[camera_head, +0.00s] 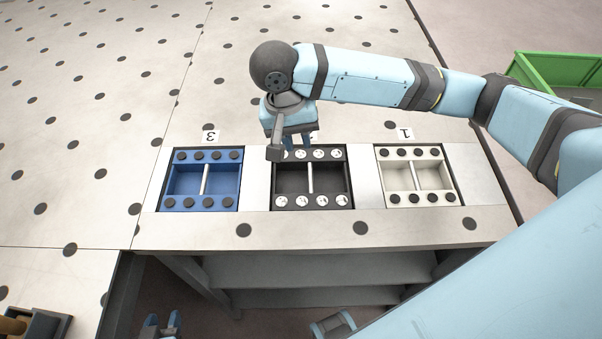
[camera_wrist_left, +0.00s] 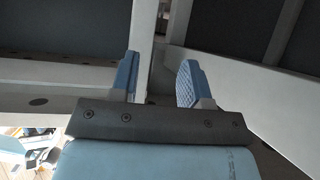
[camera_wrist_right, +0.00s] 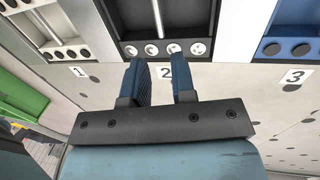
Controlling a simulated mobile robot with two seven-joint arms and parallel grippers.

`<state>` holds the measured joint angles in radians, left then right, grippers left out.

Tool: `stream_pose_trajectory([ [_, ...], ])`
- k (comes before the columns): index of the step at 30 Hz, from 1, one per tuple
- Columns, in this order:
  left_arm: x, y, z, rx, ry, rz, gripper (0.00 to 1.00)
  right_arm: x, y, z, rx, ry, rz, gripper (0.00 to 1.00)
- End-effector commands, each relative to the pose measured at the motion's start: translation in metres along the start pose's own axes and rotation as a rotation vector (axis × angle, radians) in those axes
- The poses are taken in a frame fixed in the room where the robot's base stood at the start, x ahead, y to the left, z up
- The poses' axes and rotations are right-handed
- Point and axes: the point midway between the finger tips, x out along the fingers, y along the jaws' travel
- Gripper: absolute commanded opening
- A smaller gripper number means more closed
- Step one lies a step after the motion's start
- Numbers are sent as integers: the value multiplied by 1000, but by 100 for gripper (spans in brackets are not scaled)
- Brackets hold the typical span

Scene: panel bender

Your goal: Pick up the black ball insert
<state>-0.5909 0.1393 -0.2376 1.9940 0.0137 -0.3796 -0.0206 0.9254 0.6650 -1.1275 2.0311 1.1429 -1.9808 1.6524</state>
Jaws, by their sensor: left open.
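The black insert (camera_head: 310,180) sits in the middle of the row on the bench, with two dark compartments, a pale divider and rows of white round pieces along its long sides. It also shows at the top of the right wrist view (camera_wrist_right: 165,32), by label 2. My right gripper (camera_head: 296,142) is over its far edge, pointing down, fingers apart with nothing visible between them. The fingertips partly cover the insert's far edge; contact is unclear. My left gripper (camera_head: 162,325) is open and empty, low in front of the bench, away from the insert.
A blue insert (camera_head: 186,180) lies left of the black one by label 3 (camera_head: 210,136), a white insert (camera_head: 421,175) right by label 1 (camera_head: 404,134). Bare strips separate them. A green bin (camera_head: 560,68) stands far right. The dotted surface (camera_head: 90,120) behind is clear at left.

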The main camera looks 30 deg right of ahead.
Motion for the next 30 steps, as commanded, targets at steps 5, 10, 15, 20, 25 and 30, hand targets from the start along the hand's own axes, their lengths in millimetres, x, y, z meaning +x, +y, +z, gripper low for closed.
stream_pose_trajectory([
  [5, -6, 4, 11, -6, -16, 4, 43, 28, 2, -1, 10, -2, 11, 24],
  [10, -8, 5, 20, -8, -30, 5, 43, 61, 2, -1, 8, -1, 8, 24],
  [15, -4, 3, 20, -6, -26, 2, 43, 80, 2, -1, 7, -1, 7, 24],
  [20, -2, 1, 17, -4, -21, -1, 43, 91, 2, -1, 8, 0, 6, 24],
  [25, -2, 1, 17, -4, -20, -2, 43, 118, 2, 1, 7, -1, 7, 24],
  [30, -2, 1, 17, -4, -20, -1, 43, 134, 2, 1, 6, 1, 6, 24],
])
